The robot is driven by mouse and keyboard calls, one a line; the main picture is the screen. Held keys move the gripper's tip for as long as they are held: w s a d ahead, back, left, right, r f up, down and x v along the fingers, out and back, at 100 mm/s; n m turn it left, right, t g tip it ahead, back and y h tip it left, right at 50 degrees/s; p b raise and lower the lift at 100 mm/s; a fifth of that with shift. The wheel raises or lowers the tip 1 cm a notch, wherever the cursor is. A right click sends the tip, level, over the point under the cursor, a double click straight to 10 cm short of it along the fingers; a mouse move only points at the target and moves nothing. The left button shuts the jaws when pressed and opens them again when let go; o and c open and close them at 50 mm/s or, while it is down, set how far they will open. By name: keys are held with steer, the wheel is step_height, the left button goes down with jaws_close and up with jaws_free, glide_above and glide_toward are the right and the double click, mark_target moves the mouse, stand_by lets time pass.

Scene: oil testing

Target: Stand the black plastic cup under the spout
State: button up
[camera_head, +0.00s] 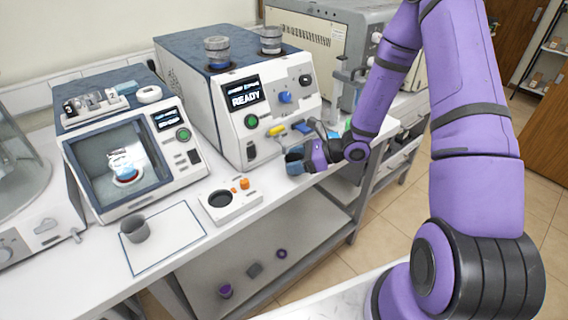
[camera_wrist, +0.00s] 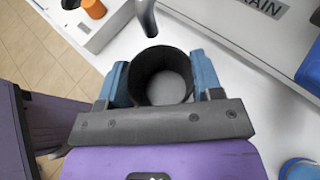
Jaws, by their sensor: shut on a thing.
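The black plastic cup (camera_wrist: 162,68) is upright between the two blue fingers of my gripper (camera_wrist: 162,84), which is shut on it. Its open mouth faces the wrist camera and it looks empty. A grey metal spout (camera_wrist: 148,18) comes down just beyond the cup's far rim, slightly left of its middle; their height gap is unclear. In the head view my gripper (camera_head: 297,158) is low in front of the READY machine (camera_head: 235,105), over the bench's front edge area. There the cup is mostly hidden by the fingers.
A grey cup (camera_head: 135,230) stands on a white mat (camera_head: 165,242) at the left. A white block with a round recess (camera_head: 230,204) lies between the mat and my gripper. Yellow (camera_head: 276,130) and blue (camera_head: 301,128) handles stick out near my wrist.

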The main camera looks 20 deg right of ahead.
mark_target(286, 160)
steer(key=x, duration=0.3)
steer(key=shift+w+a+r, duration=0.15)
steer(key=shift+a+r, duration=0.15)
steer(key=shift+a, duration=0.05)
steer(key=shift+f, duration=0.45)
steer(key=shift+d+f, duration=0.1)
steer(key=shift+f, duration=0.1)
steer(key=o, duration=1)
steer(key=shift+r, duration=0.1)
